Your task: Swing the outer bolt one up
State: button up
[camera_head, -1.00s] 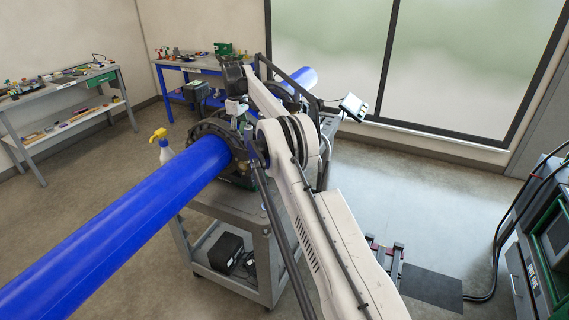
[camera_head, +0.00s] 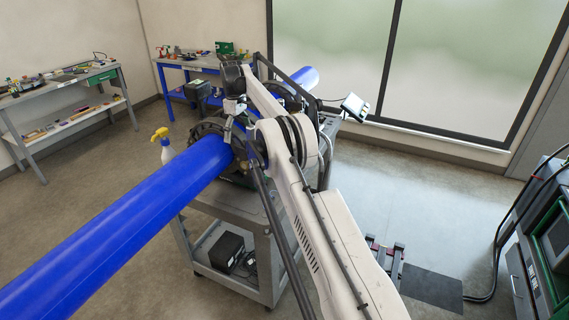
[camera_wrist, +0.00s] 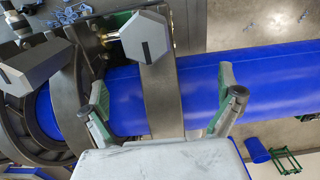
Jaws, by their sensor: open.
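A blue pipe (camera_head: 125,215) runs into dark clamp rings (camera_head: 207,128) on the cart. In the wrist view the blue pipe (camera_wrist: 275,80) passes under a grey clamp band (camera_wrist: 160,95). A grey faceted bolt knob (camera_wrist: 146,38) is at the band's upper end, with a bright threaded rod beside it. A second grey knob (camera_wrist: 35,62) is at the left. I cannot tell for sure which is outer bolt one. My gripper (camera_wrist: 165,103) is open, its fingers on either side of the band, below the knob in the picture. My gripper (camera_head: 236,110) is small in the head view.
The grey cart (camera_head: 235,215) carries the clamps, with a black box on its lower shelf. A yellow-topped spray bottle (camera_head: 164,143) stands beside the pipe. A tablet-like panel (camera_head: 354,106) is at the cart's right.

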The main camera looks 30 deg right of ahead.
jog(key=shift+r+p, duration=1.3)
jog(key=shift+r, duration=3.05)
jog(key=s+a+r+m+t+b, duration=0.2)
jog(key=s+a+r+b, duration=0.2)
jog(key=s+r+b, duration=0.5)
jog(key=s+a+r+m+t+b, duration=0.1)
jog(key=s+a+r, duration=0.1)
jog(key=s, duration=0.6)
jog(key=s+a+r+m+t, duration=0.1)
jog(key=s+a, duration=0.2)
jog(key=s, duration=0.5)
jog(key=s+a+f+m+t+b, duration=0.1)
jog(key=s+f+b, duration=0.2)
jog(key=s+f, duration=0.5)
jog(key=s+a+f+m+t+b, duration=0.1)
jog(key=s+f+b, duration=0.1)
jog(key=s+f, duration=0.6)
jog(key=s+a+f+m+t+b, duration=0.1)
jog(key=s+f+b, duration=0.2)
jog(key=s+f, duration=0.5)
jog(key=s, duration=1)
jog(key=shift+a+b, duration=0.35)
jog(key=shift+a, duration=0.05)
